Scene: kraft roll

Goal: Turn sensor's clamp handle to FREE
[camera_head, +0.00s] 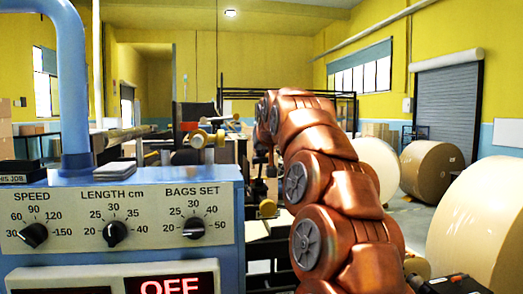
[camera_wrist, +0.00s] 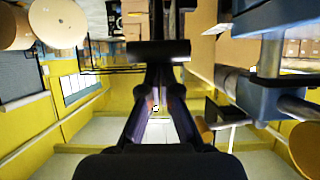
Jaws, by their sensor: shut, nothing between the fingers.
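My gripper (camera_wrist: 158,52) shows in the wrist view, its dark fingers shut and empty. In the head view my copper arm reaches forward and hides its own end. I cannot make out the sensor's clamp handle or a FREE mark in either view. To the right of the fingers in the wrist view are blue-grey machine blocks (camera_wrist: 262,98) with a metal rod (camera_wrist: 271,55). A small dark part (camera_wrist: 216,112) with a pale bar (camera_wrist: 230,124) sits near them, apart from the fingers; I cannot tell what it is.
A blue control cabinet (camera_head: 120,178) with three knobs and an OFF display (camera_head: 170,286) fills the lower left. Large paper rolls (camera_head: 485,225) stand at the right. The wrist view is upside down.

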